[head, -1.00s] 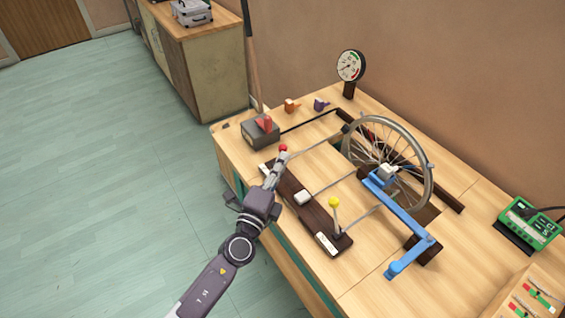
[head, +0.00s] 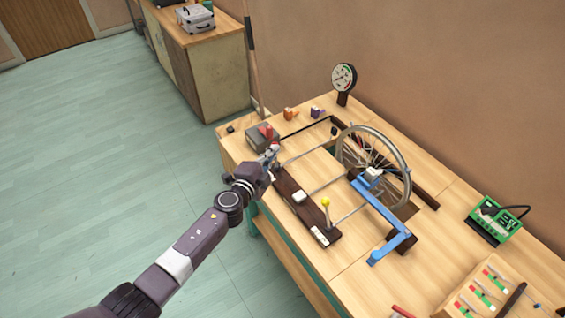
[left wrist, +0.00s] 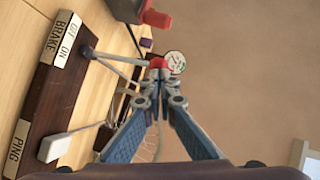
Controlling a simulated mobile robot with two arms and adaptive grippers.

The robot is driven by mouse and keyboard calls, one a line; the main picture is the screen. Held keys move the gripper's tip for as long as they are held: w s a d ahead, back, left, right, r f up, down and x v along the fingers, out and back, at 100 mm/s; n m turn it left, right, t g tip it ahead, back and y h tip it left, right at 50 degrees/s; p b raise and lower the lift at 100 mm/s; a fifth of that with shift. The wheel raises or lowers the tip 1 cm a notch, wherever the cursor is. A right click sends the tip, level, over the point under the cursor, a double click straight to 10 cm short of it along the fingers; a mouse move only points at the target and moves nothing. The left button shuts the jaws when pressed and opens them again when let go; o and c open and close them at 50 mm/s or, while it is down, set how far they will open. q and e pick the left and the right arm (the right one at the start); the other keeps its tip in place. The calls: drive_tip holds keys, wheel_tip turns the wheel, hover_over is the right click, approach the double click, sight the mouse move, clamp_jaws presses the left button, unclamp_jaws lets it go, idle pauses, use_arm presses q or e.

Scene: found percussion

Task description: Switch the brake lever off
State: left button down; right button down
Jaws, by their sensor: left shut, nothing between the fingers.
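The brake lever, a thin grey rod with a red knob (head: 274,147), stands at the far end of a dark wooden board (head: 290,190). The left wrist view shows its red knob (left wrist: 158,62) and a plate marked BRAKE, ON, OFF (left wrist: 60,45) beside its foot. My left gripper (head: 269,157) is shut and empty, with its fingertips (left wrist: 160,80) at the knob. Whether they touch it I cannot tell. The fingers partly hide the lever in the head view. Its exact setting is unclear. My right gripper is not in view.
A yellow-knobbed lever (head: 326,203) and a white block (head: 299,197) are on the same board. Beyond are a spoked wheel (head: 408,165), a blue frame (head: 385,215) and a gauge (head: 344,76). A dark box with a red part (head: 257,140) stands close to the gripper.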

use_arm(q)
drive_tip(key=shift+w+a+r, duration=0.1)
drive_tip(key=shift+w+a, duration=0.35)
drive_tip(key=shift+w, duration=0.15)
drive_tip(key=shift+w+a, duration=0.4)
drive_tip(key=shift+w, duration=0.2)
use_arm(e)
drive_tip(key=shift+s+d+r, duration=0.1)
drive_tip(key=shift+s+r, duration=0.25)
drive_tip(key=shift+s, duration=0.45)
use_arm(q)
drive_tip(key=shift+p, duration=0.35)
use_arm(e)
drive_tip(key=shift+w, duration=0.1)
